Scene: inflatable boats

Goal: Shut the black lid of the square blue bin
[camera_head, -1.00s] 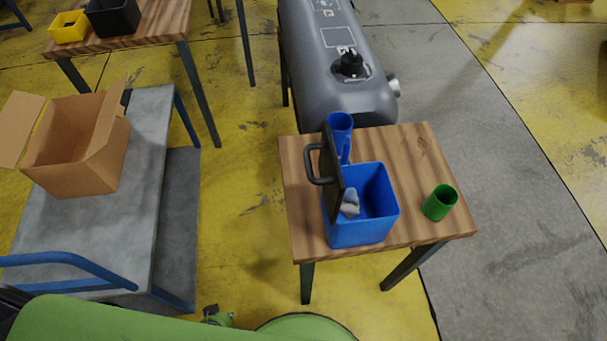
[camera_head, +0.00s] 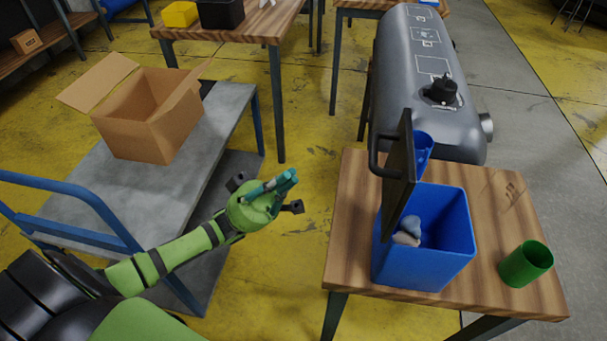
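The square blue bin (camera_head: 425,262) stands on a wooden table at the right. Its black lid (camera_head: 399,175) stands upright, hinged at the bin's left side, with a dark handle (camera_head: 376,157) on its left face. The bin is open, with grey-white lumps (camera_head: 408,232) inside. My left gripper (camera_head: 288,179) is over the floor, left of the table and apart from the bin and lid. Its teal, finger-like parts point up and right; whether they are parted is unclear. My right gripper is not in view.
A green cup (camera_head: 526,264) stands right of the bin. A blue container (camera_head: 423,147) stands behind the lid, partly hidden. A grey tank (camera_head: 425,80) lies beyond the table (camera_head: 350,220). A cart (camera_head: 215,120) with a cardboard box (camera_head: 150,130) is at the left.

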